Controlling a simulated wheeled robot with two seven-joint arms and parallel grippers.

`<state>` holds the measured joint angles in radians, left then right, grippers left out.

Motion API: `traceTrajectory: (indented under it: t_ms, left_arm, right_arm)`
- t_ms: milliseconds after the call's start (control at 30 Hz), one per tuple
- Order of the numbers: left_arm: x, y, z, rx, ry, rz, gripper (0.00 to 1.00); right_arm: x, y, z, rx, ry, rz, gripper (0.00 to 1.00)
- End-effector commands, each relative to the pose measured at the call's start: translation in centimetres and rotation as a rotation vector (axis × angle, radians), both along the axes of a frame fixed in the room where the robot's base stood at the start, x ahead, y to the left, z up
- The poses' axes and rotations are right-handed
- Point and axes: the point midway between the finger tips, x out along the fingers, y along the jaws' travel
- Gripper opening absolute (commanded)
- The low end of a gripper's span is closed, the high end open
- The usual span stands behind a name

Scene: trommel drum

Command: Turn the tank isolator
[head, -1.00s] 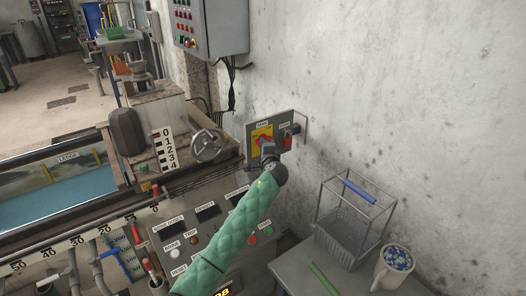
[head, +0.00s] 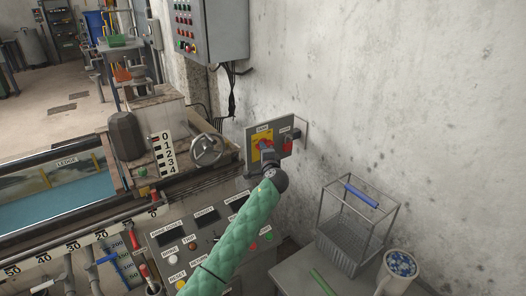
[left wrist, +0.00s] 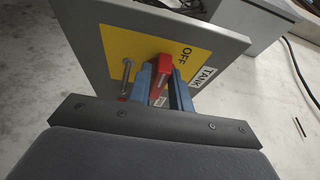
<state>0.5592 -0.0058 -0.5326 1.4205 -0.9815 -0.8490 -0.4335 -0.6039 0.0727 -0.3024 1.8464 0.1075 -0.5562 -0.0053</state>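The tank isolator is a grey panel (head: 250,150) on the wall with a yellow plate, a TANK label and a red handle (head: 264,145). In the left wrist view the yellow plate (left wrist: 112,45) shows the word OFF, and the red handle (left wrist: 160,72) stands between the blue-grey fingers of my left gripper (left wrist: 160,88). The fingers lie close along both sides of the handle and look shut on it. In the head view the green-sleeved arm reaches up to the panel, partly covering its lower part. My right gripper is in neither view.
A red padlock-like part (head: 288,146) sits right of the handle. A handwheel (head: 207,149) is to the left, a control desk (head: 180,238) below. A wire basket (head: 352,230) and a mug (head: 400,264) are on the bench at right.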

Motion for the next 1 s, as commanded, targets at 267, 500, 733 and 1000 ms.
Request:
traceTrajectory:
  t_ms: [267, 500, 733, 1000]
  left_arm:
    - [0.0, 0.0, 0.0, 0.001, -0.001, -0.001, 0.37]
    - [-1.1, -0.3, 0.0, 0.0, -0.002, -0.002, 0.37]
    - [-4.6, -1.1, -0.2, 0.0, 0.0, -0.001, 0.37]
    - [-7.3, -1.7, -0.1, 0.001, -0.001, 0.0, 0.37]
  right_arm:
    - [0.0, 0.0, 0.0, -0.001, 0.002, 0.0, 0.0]
    - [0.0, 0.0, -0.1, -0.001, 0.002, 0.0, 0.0]
    - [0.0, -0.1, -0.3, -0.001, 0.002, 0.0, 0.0]
    - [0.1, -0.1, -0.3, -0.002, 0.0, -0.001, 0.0]
